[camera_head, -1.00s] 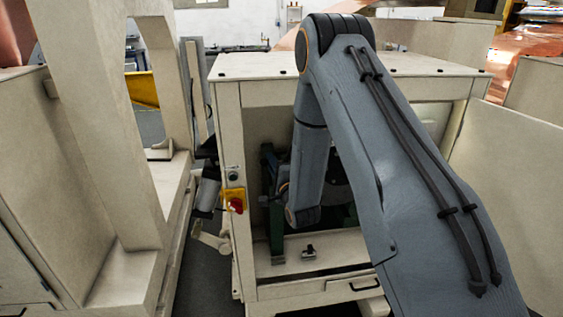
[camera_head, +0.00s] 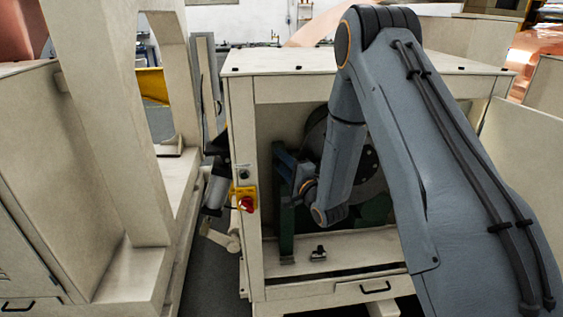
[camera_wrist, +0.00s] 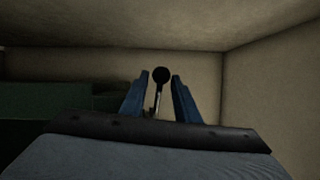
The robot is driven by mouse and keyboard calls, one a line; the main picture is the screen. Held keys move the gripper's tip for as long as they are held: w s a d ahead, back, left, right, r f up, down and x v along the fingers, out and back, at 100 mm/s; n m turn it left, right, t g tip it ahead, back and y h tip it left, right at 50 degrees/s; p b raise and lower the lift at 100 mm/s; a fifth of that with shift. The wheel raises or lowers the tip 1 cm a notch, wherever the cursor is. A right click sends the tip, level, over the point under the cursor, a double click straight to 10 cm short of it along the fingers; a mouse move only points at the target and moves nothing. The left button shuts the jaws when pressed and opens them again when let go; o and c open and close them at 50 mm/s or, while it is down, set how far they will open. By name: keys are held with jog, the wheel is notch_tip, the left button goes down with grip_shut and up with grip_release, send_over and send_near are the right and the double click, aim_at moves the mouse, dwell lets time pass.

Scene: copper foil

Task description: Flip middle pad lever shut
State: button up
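A lever with a round black knob (camera_wrist: 161,75) on a thin metal rod stands up in the middle of the wrist view. My gripper (camera_wrist: 160,82) has its two blue fingers apart, one on each side of the lever. Dark gaps show beside the knob, and I cannot tell whether either finger touches the rod lower down. The rod's base is hidden. I cannot tell which pad the lever belongs to.
Inside the cabinet are a green frame (camera_head: 286,215), a large dark disc (camera_head: 372,165) behind my arm, and a small black-and-silver fitting (camera_head: 318,254) on the floor. A red knob on a yellow plate (camera_head: 246,203) is on the left post. A beige machine (camera_head: 100,150) stands left.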

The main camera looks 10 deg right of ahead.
jog(key=shift+s+d, duration=0.1)
jog(key=shift+d, duration=0.15)
jog(key=b+v, duration=0.2)
jog(key=v, duration=0.5)
jog(key=shift+s, duration=0.25)
jog(key=shift+d, duration=0.1)
jog(key=shift+c, duration=0.3)
